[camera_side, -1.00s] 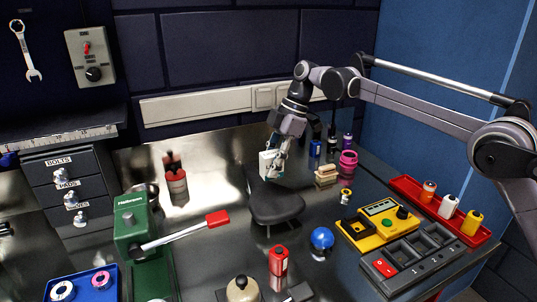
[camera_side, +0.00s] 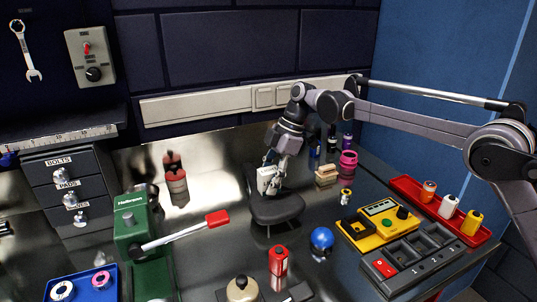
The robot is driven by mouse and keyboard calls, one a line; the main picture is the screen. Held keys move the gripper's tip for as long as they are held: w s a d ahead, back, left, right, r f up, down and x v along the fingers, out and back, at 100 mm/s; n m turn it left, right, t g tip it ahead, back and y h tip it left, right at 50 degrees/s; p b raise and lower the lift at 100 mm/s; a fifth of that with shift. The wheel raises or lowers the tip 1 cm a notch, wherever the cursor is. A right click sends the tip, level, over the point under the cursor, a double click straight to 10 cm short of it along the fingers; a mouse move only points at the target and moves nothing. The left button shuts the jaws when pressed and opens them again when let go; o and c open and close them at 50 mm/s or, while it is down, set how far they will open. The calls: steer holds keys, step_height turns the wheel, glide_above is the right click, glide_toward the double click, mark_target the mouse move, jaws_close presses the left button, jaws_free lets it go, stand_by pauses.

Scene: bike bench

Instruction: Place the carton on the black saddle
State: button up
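The white carton (camera_side: 264,178) is upright at the rear part of the black saddle (camera_side: 277,210). It appears to touch the saddle top, though a small gap cannot be ruled out. My gripper (camera_side: 271,184) points down at the carton, with its fingers around or against the carton's right side. The fingers look closed on the carton, but the far finger is partly hidden. The front of the saddle is bare.
A blue ball (camera_side: 321,241) and a red can (camera_side: 278,261) stand in front of the saddle. A green press (camera_side: 140,235) with a red-tipped lever (camera_side: 217,219) is at left. A yellow meter (camera_side: 379,221) and a red tray (camera_side: 440,208) are at right.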

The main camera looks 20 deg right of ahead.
steer(key=shift+r, duration=0.1)
steer(key=s+d+r+m+t, duration=0.1)
steer(key=s+d+r+m, duration=0.1)
steer(key=d+r, duration=0.4)
steer(key=s+d+r+m+t, duration=0.1)
steer(key=s+d+r+m, duration=0.2)
steer(key=r, duration=0.5)
steer(key=s+d+f+m+t+h, duration=0.1)
steer(key=s+d+f+m, duration=0.3)
steer(key=s, duration=0.4)
steer(key=s+d+f+m+t+h, duration=0.2)
steer(key=s+d+f+m, duration=0.2)
steer(key=s, duration=0.4)
steer(key=s+d+f+m+t+h, duration=0.1)
steer(key=s+d+f+m, duration=0.3)
steer(key=s, duration=0.5)
step_height(320, 180, down, 2)
steer(key=shift+f+m+t, duration=0.2)
steer(key=shift+m+t, duration=0.3)
steer(key=shift+t, duration=0.1)
